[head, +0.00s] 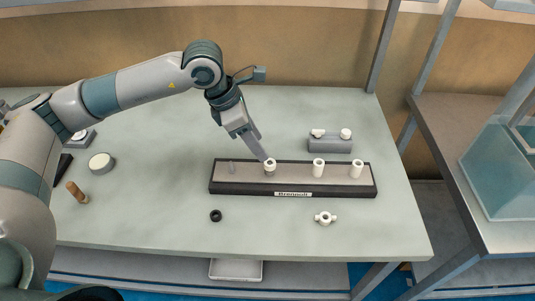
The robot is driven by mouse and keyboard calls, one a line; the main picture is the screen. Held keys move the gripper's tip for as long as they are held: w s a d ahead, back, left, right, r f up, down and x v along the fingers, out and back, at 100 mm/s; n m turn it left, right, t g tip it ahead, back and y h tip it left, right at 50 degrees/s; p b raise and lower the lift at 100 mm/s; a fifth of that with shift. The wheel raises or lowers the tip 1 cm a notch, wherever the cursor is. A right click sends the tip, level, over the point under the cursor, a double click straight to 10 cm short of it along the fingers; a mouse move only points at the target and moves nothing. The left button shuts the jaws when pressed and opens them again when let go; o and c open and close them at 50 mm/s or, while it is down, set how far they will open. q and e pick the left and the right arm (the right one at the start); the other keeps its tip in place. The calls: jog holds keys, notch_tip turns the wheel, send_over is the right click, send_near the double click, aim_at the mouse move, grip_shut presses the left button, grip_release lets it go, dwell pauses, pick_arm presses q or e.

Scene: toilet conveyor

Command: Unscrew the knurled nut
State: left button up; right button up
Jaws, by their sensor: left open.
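A dark-edged board (295,188) with a grey top lies on the table and bears several upright posts. A white knurled nut or cap (270,165) sits on the left white post. My left gripper (264,157) reaches down over this post, with its fingertips at or just beside the nut; whether they touch it I cannot tell. The jaws are open. Two more white posts stand to the right on the board, the middle one (318,168) and the right one (356,169). My right gripper is not in view.
A grey block (330,144) with white knobs stands behind the board. A black ring (216,215) and a white winged part (325,218) lie in front. A round white-topped piece (101,163) and a wooden handle (76,192) lie left. The table's front middle is mostly clear.

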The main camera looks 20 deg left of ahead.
aim_at(273, 164)
pick_arm(q)
jog(key=p+x, duration=0.1)
jog(key=x, duration=0.5)
jog(key=shift+p, duration=0.3)
jog(key=shift+x, duration=0.8)
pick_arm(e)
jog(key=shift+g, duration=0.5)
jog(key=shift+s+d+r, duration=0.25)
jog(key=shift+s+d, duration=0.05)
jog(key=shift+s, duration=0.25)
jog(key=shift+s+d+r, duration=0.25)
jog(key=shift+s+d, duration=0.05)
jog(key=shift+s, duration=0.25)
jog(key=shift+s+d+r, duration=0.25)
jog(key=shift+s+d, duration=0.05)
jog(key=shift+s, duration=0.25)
pick_arm(q)
jog(key=shift+a, duration=0.1)
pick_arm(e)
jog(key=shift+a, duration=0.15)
pick_arm(q)
jog(key=c, duration=0.3)
grip_shut()
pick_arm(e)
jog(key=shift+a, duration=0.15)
pick_arm(q)
jog(key=shift+r, duration=0.2)
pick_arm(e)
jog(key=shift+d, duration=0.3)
